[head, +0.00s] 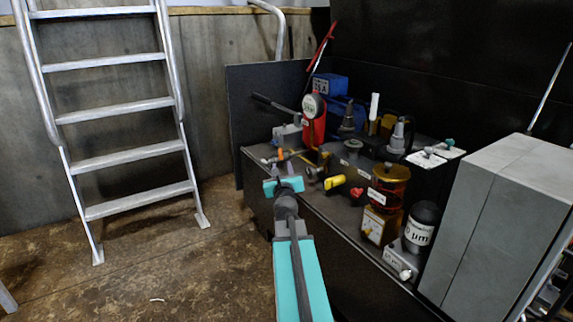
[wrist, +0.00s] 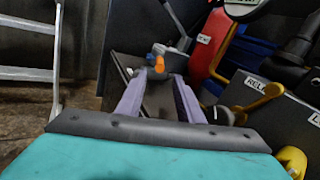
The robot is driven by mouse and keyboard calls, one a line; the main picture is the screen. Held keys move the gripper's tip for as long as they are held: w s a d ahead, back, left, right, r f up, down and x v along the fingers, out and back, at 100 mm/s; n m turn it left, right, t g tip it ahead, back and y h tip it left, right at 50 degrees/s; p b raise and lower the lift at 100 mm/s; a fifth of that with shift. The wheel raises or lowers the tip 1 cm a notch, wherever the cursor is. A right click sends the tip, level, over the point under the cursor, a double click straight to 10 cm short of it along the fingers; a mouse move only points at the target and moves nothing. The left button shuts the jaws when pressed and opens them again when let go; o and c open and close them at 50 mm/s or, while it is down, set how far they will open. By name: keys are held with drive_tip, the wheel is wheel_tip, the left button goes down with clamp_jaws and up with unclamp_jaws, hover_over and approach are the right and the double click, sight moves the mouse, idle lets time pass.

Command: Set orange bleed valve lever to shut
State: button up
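My gripper (head: 282,167) is open, with two purple fingers spread apart. It also shows in the wrist view (wrist: 158,80) with nothing seen held between the fingers. The valve body under the lever is mostly hidden or too small to make out.
To the right along the bench are a yellow handle (head: 335,182), a red knob (head: 356,192), and an amber-topped unit (head: 389,185). A red cylinder with a gauge (head: 314,125) stands behind.

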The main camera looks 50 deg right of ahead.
drive_tip(key=shift+v, duration=1.15)
drive_tip(key=shift+d, duration=0.1)
